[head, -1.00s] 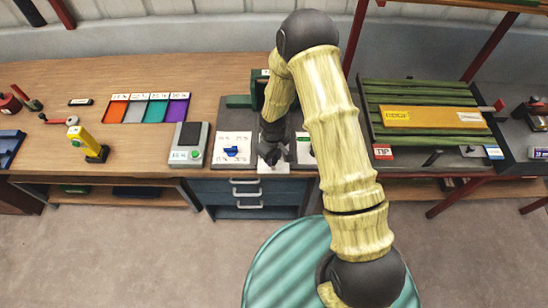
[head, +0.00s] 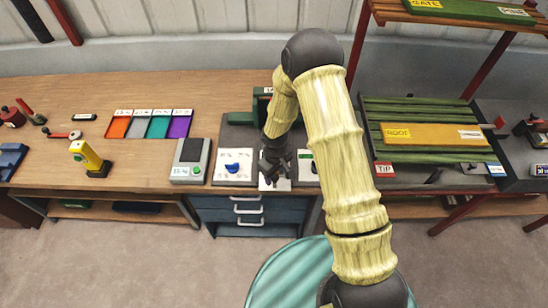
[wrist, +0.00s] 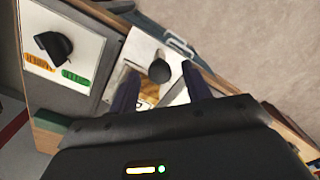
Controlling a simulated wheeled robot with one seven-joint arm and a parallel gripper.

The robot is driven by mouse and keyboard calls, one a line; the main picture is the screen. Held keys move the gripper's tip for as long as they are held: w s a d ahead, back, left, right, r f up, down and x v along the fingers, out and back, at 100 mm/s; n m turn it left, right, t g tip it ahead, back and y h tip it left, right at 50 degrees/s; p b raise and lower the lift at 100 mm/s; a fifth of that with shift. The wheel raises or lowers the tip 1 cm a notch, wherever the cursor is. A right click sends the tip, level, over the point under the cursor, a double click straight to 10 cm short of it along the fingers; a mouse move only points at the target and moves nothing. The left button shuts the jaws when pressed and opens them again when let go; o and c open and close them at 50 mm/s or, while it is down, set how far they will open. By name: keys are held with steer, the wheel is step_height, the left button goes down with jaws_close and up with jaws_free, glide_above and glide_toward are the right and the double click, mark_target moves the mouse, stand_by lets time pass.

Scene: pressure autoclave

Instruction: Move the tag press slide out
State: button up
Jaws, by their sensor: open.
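The tag press (head: 242,118) is a dark green block on a grey base at the middle of the bench, partly hidden by my arm. Its white slide (head: 275,185) shows at the front edge of the base, below my gripper (head: 274,172). In the wrist view, the white slide (wrist: 138,50) carries a round dark knob (wrist: 160,70), which appears between my gripper's two open fingers (wrist: 158,86). A tan patch shows beside the knob. I cannot tell whether the fingers touch the knob.
A white panel with a blue dial (head: 234,168) is left of the slide; another panel (head: 308,167) is partly hidden at right. Blue drawers (head: 245,208) are below. A scale (head: 190,160), coloured trays (head: 158,125) and a slatted green rack (head: 420,105) stand to the sides.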

step_height(320, 180, up, 17)
steer(key=b, duration=0.3)
steer(key=shift+s+f, duration=0.15)
stand_by(0.5)
steer(key=s+d+r+m+t+b, duration=0.2)
steer(key=s+d+m, duration=0.6)
steer(key=s+d, duration=0.4)
steer(key=shift+s+d+r+m+t, duration=0.3)
steer(key=shift+s+d+r, duration=0.1)
steer(key=shift+d+r, duration=0.5)
